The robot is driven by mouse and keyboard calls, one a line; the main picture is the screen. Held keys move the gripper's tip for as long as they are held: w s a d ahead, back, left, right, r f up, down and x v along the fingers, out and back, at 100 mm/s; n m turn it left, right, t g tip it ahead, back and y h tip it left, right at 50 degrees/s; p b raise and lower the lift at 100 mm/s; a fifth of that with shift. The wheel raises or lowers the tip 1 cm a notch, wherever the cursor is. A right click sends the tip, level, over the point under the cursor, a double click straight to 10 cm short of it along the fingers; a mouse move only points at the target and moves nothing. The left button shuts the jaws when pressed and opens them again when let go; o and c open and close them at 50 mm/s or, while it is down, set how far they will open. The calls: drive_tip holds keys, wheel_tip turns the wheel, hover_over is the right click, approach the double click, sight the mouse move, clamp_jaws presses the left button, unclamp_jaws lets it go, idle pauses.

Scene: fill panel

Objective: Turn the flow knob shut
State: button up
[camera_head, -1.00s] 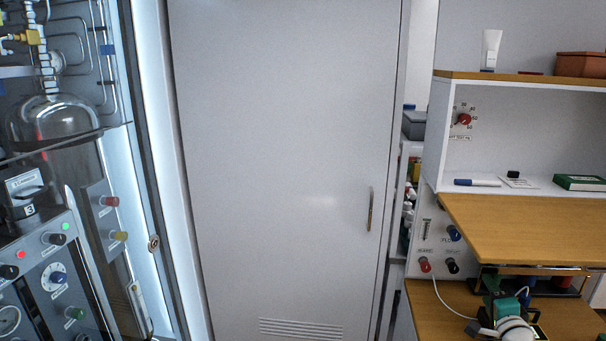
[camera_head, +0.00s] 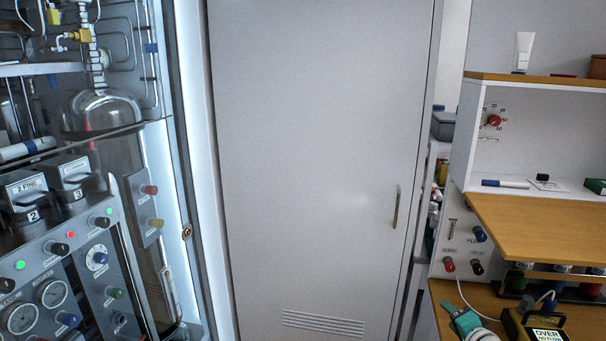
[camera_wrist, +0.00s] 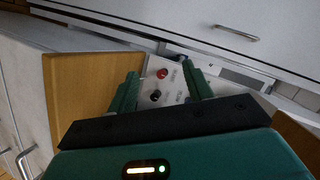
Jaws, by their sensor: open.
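A small white panel (camera_head: 459,252) at the desk's left end carries a blue knob (camera_head: 480,234) beside a label that seems to read FLOW. A red knob (camera_head: 449,265) and a black knob (camera_head: 476,267) sit below it. My gripper (camera_head: 466,322) shows in part at the bottom of the head view, below the panel. In the wrist view my gripper (camera_wrist: 160,70) is open and empty, its green fingers pointing at the panel. The red knob (camera_wrist: 162,73) and black knob (camera_wrist: 155,96) show between the fingers, apart from them. The blue knob is mostly hidden near the right fingertip.
A yellow meter (camera_head: 533,325) reading OVER NO FLOW stands on the desk with a white cable nearby. A wooden shelf (camera_head: 540,225) overhangs the desk. Another red dial knob (camera_head: 494,120) is higher up. A glass-vessel rig with several knobs (camera_head: 97,258) stands at left. A cabinet door (camera_head: 320,160) fills the middle.

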drive_tip(key=s+a+f+n+g+y, duration=0.1)
drive_tip(key=s+a+f+n+g, duration=0.25)
drive_tip(key=a, duration=0.35)
drive_tip(key=s+a+f+n+g, duration=0.2)
drive_tip(key=a+f+n+g, duration=0.3)
drive_tip(key=a, duration=0.3)
drive_tip(key=s+a+r+n, duration=0.1)
drive_tip(key=s+a+r, duration=0.2)
drive_tip(key=s+r, duration=0.3)
drive_tip(key=s+a+r+n, duration=0.2)
drive_tip(key=s+a+r, duration=0.2)
drive_tip(key=s+r, duration=0.3)
drive_tip(key=s+a+r+n+h, duration=0.1)
drive_tip(key=s+a+r, duration=0.3)
drive_tip(key=r, duration=0.7)
drive_tip(key=shift+s+n, duration=0.35)
drive_tip(key=shift+s, duration=0.9)
drive_tip(key=shift+r, duration=0.1)
